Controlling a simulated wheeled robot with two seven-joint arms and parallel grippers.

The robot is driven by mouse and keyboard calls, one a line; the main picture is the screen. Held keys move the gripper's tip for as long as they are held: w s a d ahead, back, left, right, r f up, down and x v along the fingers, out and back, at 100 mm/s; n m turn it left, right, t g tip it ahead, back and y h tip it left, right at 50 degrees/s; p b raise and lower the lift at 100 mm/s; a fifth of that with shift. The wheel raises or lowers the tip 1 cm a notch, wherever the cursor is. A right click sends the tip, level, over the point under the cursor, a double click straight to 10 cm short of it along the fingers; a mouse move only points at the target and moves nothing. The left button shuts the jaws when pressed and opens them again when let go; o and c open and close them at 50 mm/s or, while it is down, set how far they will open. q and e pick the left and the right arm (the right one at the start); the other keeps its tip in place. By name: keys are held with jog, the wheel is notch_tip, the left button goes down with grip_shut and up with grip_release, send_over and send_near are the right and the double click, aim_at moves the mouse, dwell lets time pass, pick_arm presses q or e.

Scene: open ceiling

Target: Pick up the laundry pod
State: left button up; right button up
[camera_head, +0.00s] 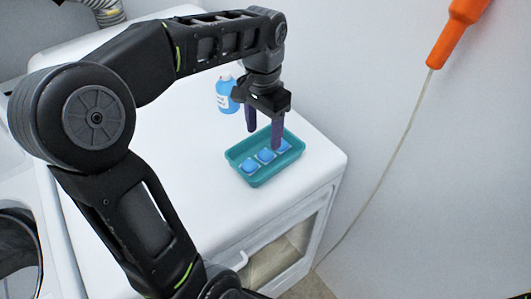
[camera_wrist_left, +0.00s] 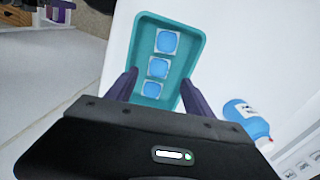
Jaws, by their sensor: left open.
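Three blue laundry pods with pale edges lie in a row in a teal tray. In the head view I see the near pod (camera_head: 249,165), the middle pod (camera_head: 266,155) and the far pod (camera_head: 284,146), which a finger partly covers. The teal tray (camera_head: 262,178) stands on the white machine top; it also shows in the left wrist view (camera_wrist_left: 189,42). My left gripper (camera_head: 263,138) is open, pointing down over the far end of the tray. In the left wrist view its purple fingers (camera_wrist_left: 158,82) stand either side of the lowest pod (camera_wrist_left: 152,89), with nothing held. My right gripper is not visible.
A blue bottle (camera_head: 226,95) with a white label stands behind the gripper; it also shows in the left wrist view (camera_wrist_left: 245,118). The white machine top (camera_head: 170,130) is mostly clear. An orange object (camera_head: 452,32) with a cord hangs along the wall at right.

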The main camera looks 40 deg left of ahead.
aim_at(265, 154)
pick_arm(q)
jog(key=shift+f, duration=0.95)
notch_tip(265, 154, down, 5)
jog(key=shift+f+p, duration=0.1)
jog(key=shift+p, duration=0.55)
jog(key=shift+d, duration=0.1)
jog(key=shift+c, duration=0.3)
grip_shut()
